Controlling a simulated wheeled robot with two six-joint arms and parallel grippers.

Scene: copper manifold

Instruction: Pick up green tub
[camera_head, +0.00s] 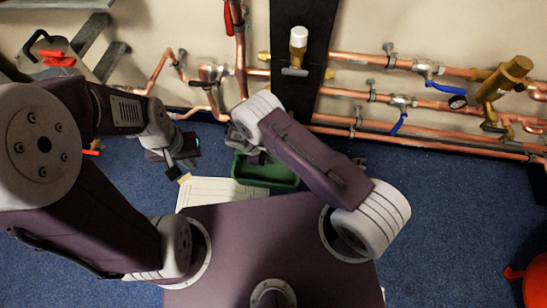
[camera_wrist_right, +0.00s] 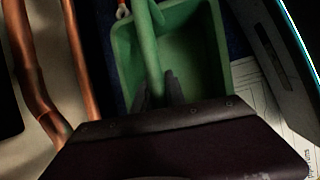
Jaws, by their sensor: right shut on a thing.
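The green tub (camera_head: 265,172) sits low below the copper pipes in the head view, partly hidden by my right arm. In the right wrist view the tub (camera_wrist_right: 195,55) fills the upper middle, with its green handle bar (camera_wrist_right: 150,45) running across its opening. My right gripper (camera_wrist_right: 157,90) is shut on this handle, with one dark finger on each side. In the head view my right gripper is mostly hidden by the arm. My left gripper (camera_head: 181,166) hangs to the left of the tub, apart from it; its jaw opening is too small to make out.
Copper pipes (camera_head: 430,103) with blue-handled valves run along the wall behind the tub. A white printed sheet (camera_head: 212,192) lies left of the tub. A dark vertical panel (camera_head: 300,85) stands behind. Blue carpet to the right is mostly clear, with a red object (camera_head: 536,280) at the edge.

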